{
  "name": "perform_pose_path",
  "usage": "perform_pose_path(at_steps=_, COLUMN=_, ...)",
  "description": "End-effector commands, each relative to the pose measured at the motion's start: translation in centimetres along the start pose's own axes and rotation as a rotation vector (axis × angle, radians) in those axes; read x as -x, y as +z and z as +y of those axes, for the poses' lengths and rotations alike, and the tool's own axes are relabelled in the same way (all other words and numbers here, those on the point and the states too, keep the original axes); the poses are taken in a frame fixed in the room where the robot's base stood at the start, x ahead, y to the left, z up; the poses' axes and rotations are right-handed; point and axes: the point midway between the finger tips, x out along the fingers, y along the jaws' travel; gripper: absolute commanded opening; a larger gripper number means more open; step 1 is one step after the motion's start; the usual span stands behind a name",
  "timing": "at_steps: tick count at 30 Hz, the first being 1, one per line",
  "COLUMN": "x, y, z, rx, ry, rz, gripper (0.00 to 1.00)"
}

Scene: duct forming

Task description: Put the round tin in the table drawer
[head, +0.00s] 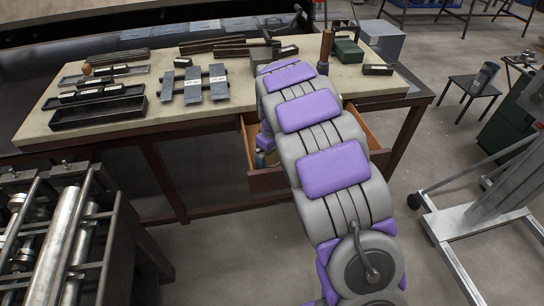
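The table drawer (268,181) is pulled open under the front edge of the workbench. My grey and purple arm reaches over the bench and covers much of the drawer. A small purple part at the arm's end, which looks like my gripper (265,142), shows at the drawer's left inside. Its fingers cannot be made out. Just below it, small rounded objects (262,160) show inside the drawer. One may be the round tin, but they are too small and too hidden to tell, and I cannot see whether the gripper holds one.
A roller machine (62,235) stands at the left. A wheeled metal stand (470,215) is at the right. Floor is clear before the bench.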

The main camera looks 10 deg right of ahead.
Motion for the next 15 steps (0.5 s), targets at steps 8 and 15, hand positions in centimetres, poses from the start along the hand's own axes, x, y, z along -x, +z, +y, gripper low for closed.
perform_pose_path(at_steps=8, x=0.4, y=-0.3, z=-0.4, rx=0.001, ry=0.005, rz=-0.003, gripper=1.00)
perform_pose_path(at_steps=15, x=3.3, y=-0.3, z=-0.2, rx=0.002, ry=0.006, rz=0.004, gripper=1.00)
